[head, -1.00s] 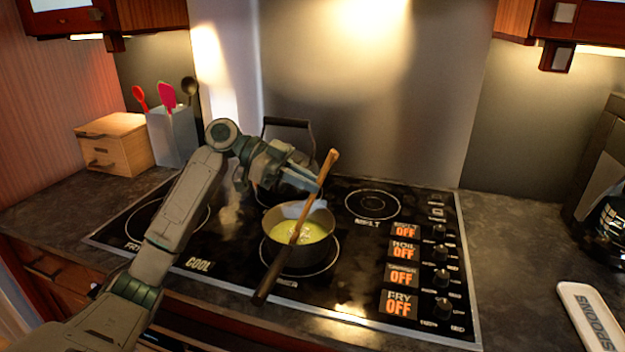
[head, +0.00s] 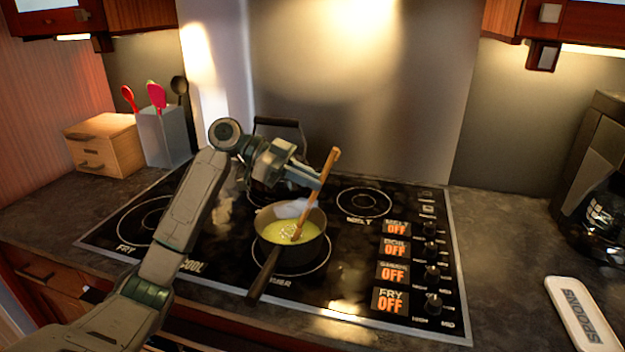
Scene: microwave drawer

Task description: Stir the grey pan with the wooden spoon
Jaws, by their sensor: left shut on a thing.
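The grey pan (head: 268,248) sits on the front middle burner of the black stovetop, its dark handle pointing toward the front. My left gripper (head: 314,178) is above the back of the pan, shut on the spoon's upper part. The exact finger contact is small and hard to see. My right gripper is not in view.
A dark kettle-like pot (head: 277,123) with a raised handle stands behind my left gripper. Burner knobs (head: 432,272) and OFF labels line the stovetop's right. A utensil holder (head: 165,137) and wooden drawer box (head: 104,146) stand back left. A white spoon rest (head: 582,314) lies right.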

